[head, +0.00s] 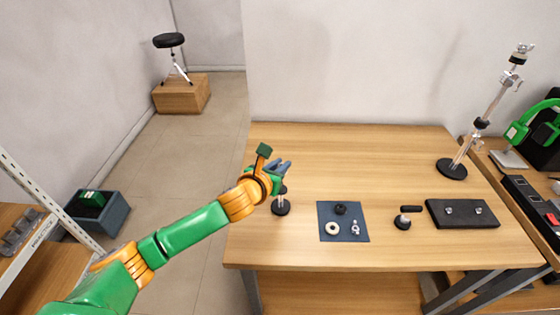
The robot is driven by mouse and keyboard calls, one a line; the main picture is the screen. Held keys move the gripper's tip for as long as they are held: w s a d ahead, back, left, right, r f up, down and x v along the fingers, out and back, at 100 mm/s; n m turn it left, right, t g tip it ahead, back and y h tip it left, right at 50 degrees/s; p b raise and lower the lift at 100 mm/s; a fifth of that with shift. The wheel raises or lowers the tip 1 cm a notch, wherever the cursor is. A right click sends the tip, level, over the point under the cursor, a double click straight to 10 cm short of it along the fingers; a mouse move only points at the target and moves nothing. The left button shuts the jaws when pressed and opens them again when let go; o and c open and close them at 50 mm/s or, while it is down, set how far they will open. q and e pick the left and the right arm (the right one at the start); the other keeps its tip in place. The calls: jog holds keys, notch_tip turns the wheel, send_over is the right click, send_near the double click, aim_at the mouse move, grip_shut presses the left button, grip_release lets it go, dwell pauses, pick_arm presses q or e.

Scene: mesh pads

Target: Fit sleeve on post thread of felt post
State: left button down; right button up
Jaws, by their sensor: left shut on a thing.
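A small post (281,207) with a round black base and a pale upright shaft stands on the table's left part; I take it as the felt post. My left gripper (284,166) is over the top of this post, with its fingers shut. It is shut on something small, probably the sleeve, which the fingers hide. The post's upper end and its thread are too small and covered to make out. I cannot tell whether the held piece touches the post. My right gripper is not in view.
A dark blue mat (326,236) holds a white ring (332,228), a black round piece (340,208) and a small metal part (355,229).

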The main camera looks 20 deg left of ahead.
pick_arm(q)
jog(key=shift+w+f+b, duration=0.25)
jog(key=shift+f+b, duration=0.1)
jog(key=shift+f, duration=0.7)
jog(key=shift+s+f+b, duration=0.2)
jog(key=shift+f+b, duration=0.4)
jog(key=shift+f, duration=0.4)
jog(key=shift+w+f+b, duration=0.1)
jog(key=shift+f+b, duration=0.6)
jog(key=shift+f, duration=0.4)
jog(key=c, duration=0.8)
grip_release()
jog(key=shift+o, duration=0.2)
